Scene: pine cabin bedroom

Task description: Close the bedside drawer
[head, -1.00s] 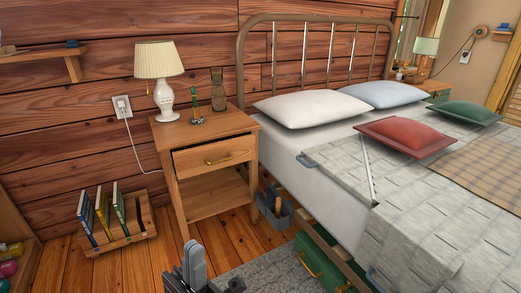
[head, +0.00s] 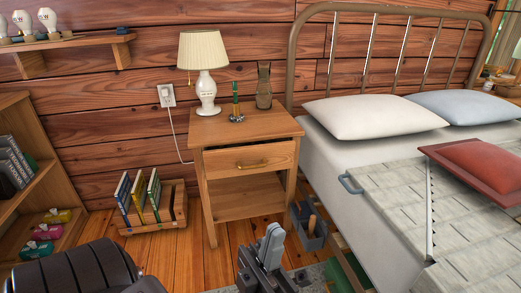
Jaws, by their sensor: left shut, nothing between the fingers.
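The bedside drawer (head: 240,163) is in the wooden nightstand (head: 208,200), below its top. Its front, with a brass handle, stands out a little from the frame, so it is partly open. My left gripper (head: 271,238) is shut and empty at the bottom middle. It appears in front of and below the drawer, apart from it. My right gripper is not in view.
A lamp (head: 205,85), a green-and-gold item (head: 237,105) and a vase (head: 264,88) stand on the nightstand. A book rack (head: 176,207) is to the left, a grey caddy (head: 314,237) and the bed (head: 345,180) to the right.

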